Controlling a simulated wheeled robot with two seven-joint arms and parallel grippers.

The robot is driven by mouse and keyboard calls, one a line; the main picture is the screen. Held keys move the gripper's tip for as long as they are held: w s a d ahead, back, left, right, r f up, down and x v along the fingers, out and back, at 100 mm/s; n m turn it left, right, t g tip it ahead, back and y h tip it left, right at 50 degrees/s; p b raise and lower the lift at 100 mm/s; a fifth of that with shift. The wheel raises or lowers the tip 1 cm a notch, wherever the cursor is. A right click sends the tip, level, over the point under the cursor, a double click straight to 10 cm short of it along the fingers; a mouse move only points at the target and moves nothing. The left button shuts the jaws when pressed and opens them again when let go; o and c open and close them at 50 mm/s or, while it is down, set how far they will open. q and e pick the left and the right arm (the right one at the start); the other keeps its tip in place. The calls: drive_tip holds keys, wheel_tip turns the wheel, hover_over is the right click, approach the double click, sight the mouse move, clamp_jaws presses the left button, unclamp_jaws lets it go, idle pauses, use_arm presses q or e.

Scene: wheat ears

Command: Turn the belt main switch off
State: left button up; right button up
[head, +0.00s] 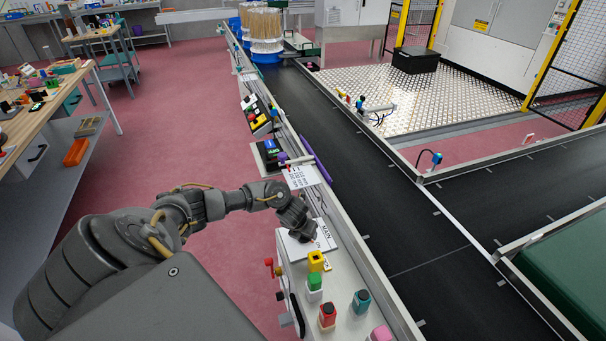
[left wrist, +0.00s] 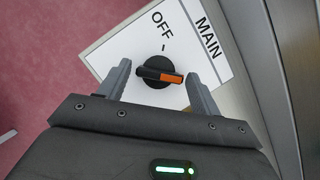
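The main switch is a black rotary knob (left wrist: 157,73) with an orange end, on a white plate (left wrist: 120,50) marked MAIN and OFF. In the left wrist view its handle lies nearly crosswise, orange end to the right, while the OFF mark is above it. My left gripper (left wrist: 160,88) is open, one finger on each side of the knob, with visible gaps. In the head view my left gripper (head: 304,234) is low over the plate (head: 325,232) and hides the knob. My right gripper is not in view.
A control ledge with coloured buttons, including a green one (head: 314,282) and a red one (head: 327,316), lies just in front of the plate. A black conveyor belt (head: 385,200) runs to the right, behind a metal rail.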

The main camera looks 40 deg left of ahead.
use_arm(q)
drive_tip(key=c, duration=0.7)
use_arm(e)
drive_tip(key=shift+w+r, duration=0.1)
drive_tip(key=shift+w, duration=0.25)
